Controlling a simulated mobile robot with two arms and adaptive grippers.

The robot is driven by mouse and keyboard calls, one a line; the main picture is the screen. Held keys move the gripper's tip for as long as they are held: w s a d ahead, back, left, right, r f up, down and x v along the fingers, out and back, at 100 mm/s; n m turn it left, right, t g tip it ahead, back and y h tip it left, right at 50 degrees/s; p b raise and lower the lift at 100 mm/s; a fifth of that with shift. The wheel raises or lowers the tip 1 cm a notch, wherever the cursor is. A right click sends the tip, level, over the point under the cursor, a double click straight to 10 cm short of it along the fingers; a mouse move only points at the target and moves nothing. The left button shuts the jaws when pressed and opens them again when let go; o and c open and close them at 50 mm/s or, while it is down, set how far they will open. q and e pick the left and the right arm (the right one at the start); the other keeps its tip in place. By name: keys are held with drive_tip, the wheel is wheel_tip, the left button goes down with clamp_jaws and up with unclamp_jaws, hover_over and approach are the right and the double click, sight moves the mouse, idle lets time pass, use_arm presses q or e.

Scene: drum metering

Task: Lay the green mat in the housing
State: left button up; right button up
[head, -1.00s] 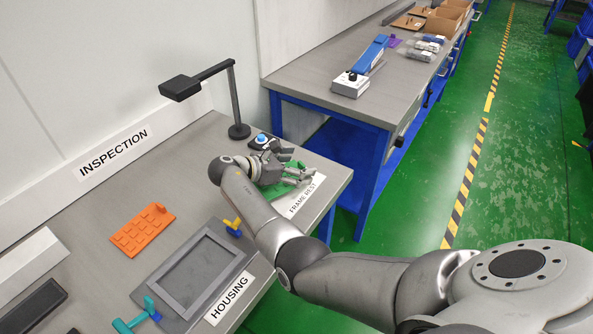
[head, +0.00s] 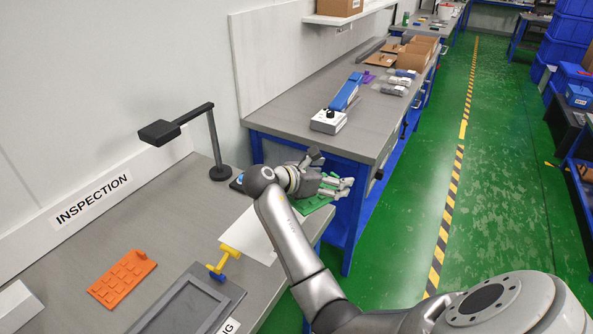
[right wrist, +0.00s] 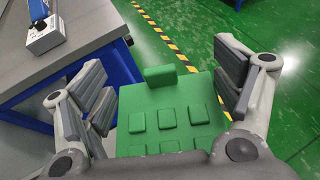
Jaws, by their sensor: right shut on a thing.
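My right gripper (head: 335,187) is shut on the green mat (head: 316,205), near the right end of the inspection bench. In the right wrist view the mat (right wrist: 168,118) sits between the fingers, with raised square pads and an upright tab at its far edge. Green floor shows beyond the mat. The grey housing (head: 228,291) is a framed tray with a recess at the bottom of the head view, partly cut off. A yellow clamp (head: 230,256) with a blue base stands at its far corner. The left gripper is out of view.
An orange mat (head: 121,279) lies on the bench left of the housing. A lamp (head: 220,172) stands at the back. A white sheet (head: 247,236) lies bare on the bench. A blue-legged table (head: 300,128) stands beyond, holding a white box (head: 328,121).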

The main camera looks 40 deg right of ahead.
drive_tip(key=shift+s+d+r, duration=0.15)
drive_tip(key=shift+d, duration=0.05)
drive_tip(key=s+a+n+t+y, duration=0.2)
drive_tip(key=s+a+n+t, duration=0.1)
drive_tip(key=a, duration=0.6)
drive_tip(key=s+a+r+n+t+y, duration=0.1)
drive_tip(key=s+a+n+t, duration=0.3)
drive_tip(key=a, duration=0.6)
drive_tip(key=s+a+r+n+t+y, duration=0.1)
drive_tip(key=s+a+n+t+y, duration=0.2)
drive_tip(key=a, duration=0.7)
drive_tip(key=shift+s+a+n+t+y, duration=0.25)
drive_tip(key=shift+n+t+y, duration=0.25)
drive_tip(key=shift+n+t, duration=0.6)
drive_tip(key=shift+d, duration=0.1)
